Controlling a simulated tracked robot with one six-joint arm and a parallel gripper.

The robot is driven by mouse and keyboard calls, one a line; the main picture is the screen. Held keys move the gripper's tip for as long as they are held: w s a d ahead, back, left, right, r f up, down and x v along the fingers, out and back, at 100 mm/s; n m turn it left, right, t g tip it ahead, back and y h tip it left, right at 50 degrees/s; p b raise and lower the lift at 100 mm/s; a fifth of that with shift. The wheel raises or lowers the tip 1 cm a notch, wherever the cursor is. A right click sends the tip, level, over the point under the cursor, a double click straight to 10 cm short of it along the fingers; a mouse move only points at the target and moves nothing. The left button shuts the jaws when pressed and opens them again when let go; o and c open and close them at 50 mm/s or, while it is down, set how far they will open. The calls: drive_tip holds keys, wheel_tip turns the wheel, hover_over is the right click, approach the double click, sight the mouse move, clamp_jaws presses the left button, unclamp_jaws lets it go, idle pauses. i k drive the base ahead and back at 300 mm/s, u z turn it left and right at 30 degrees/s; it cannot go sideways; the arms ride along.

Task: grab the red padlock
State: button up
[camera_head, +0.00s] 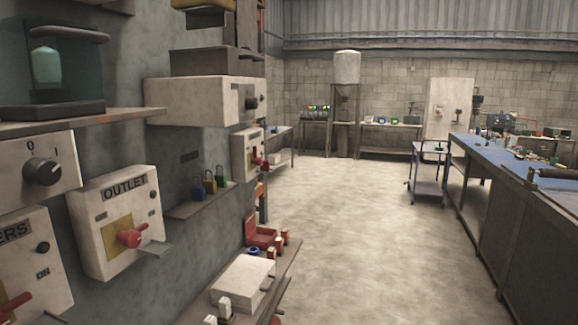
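I cannot make out a red padlock for certain. A red part (131,238) sits on the yellow plate of the OUTLET box (92,205), but it looks like a handle or knob. Another small red part (258,162) shows on a white box farther along the wall, too small to tell. My gripper is not in view.
A lower bench (283,280) along the left wall holds an open red case (262,235) and a white box (243,282). A long blue-topped workbench (480,155) runs along the right, with a small cart (428,188) beside it. The concrete floor between is clear.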

sight(266, 167)
drive_tip(key=z, duration=0.9)
drive_tip(key=i, duration=2.65)
drive_tip(key=u, duration=1)
